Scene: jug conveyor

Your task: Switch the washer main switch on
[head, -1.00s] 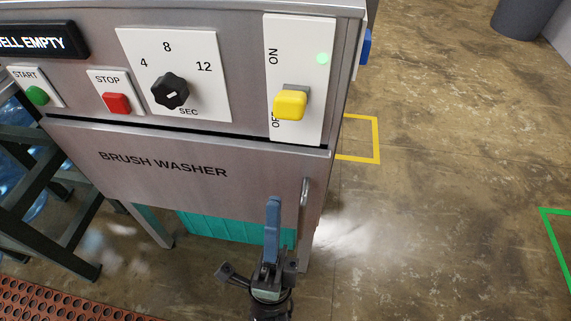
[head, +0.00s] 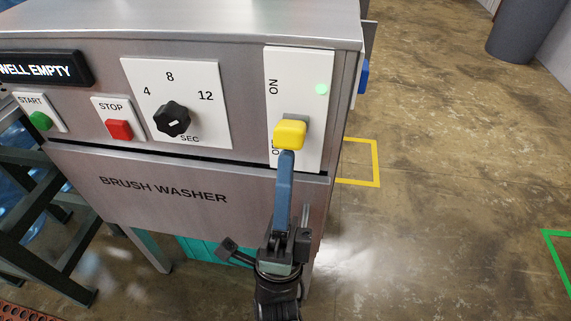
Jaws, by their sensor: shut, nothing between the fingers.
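The main switch is a yellow lever (head: 290,135) on a white plate (head: 297,65) at the right of the brush washer's front. The plate reads ON at the top and OFF at the bottom. The lever sits in the lower part of its travel, near OFF. A small green light (head: 321,89) glows beside ON. My gripper (head: 287,155) is shut and empty, with its blue fingers pointing up. Its tip is right below the yellow lever and overlaps its lower edge in the picture. I cannot tell whether they touch. Part of the OFF label is hidden.
Left of the switch are a timer knob (head: 172,119), a red STOP button (head: 119,130), a green START button (head: 40,121) and a display (head: 40,70) reading "WELL EMPTY". A dark green frame (head: 40,215) stands at the left. The floor at the right is open.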

